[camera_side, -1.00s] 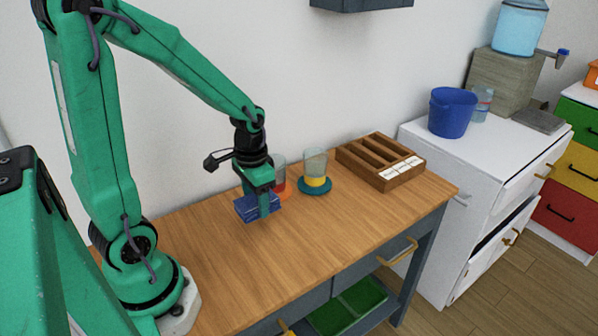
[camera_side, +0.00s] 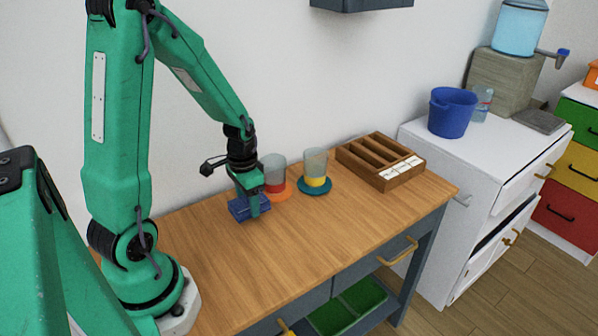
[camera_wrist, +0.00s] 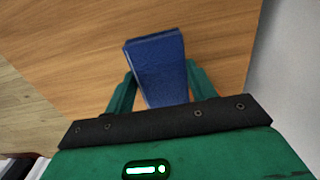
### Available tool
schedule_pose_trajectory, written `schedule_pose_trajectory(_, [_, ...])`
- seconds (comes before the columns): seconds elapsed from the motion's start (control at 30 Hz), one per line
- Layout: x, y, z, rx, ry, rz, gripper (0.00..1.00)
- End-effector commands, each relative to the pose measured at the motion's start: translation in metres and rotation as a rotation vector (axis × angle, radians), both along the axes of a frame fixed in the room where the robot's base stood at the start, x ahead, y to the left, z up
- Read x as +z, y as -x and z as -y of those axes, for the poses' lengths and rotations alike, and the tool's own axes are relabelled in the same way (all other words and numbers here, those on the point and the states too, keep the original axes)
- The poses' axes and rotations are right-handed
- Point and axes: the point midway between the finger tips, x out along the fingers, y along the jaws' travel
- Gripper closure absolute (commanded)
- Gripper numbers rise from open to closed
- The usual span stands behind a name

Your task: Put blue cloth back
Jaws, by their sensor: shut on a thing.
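My gripper (camera_side: 252,206) is shut on the folded blue cloth (camera_side: 243,209), over the wooden tabletop left of the glasses. In the wrist view the cloth (camera_wrist: 160,66) sits between the two green fingers (camera_wrist: 160,88) and sticks out past their tips. The side view does not clearly show whether the cloth touches the table. A wooden tray (camera_side: 412,181) with several long compartments stands at the table's back right. It has white labels on its front edge, too small to read.
A glass with red contents (camera_side: 274,175) stands on an orange coaster (camera_side: 284,195). A glass with yellow contents (camera_side: 315,166) stands on a teal coaster (camera_side: 325,189). The front middle of the tabletop (camera_side: 310,235) is clear. A blue bucket (camera_side: 452,114) stands on the white cabinet.

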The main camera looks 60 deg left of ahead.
Motion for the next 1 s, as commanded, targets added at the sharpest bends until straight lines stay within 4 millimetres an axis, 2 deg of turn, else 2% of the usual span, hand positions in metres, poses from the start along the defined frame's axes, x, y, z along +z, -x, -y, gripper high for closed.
schedule_pose_trajectory(0.1, [-0.013,0.001,0.000,0.000,0.002,-0.003,0.66])
schedule_pose_trajectory(0.27, [-0.024,0.000,0.000,0.000,0.001,-0.001,0.66])
schedule_pose_trajectory(0.77, [-0.029,0.000,0.000,0.000,0.000,-0.001,0.66])
schedule_pose_trajectory(0.8, [-0.028,0.000,0.000,0.000,0.000,0.000,0.39])
schedule_pose_trajectory(0.9, [-0.028,0.000,0.000,0.000,0.000,0.000,0.23])
schedule_pose_trajectory(1.0, [-0.028,0.000,0.000,0.000,0.000,0.000,0.23])
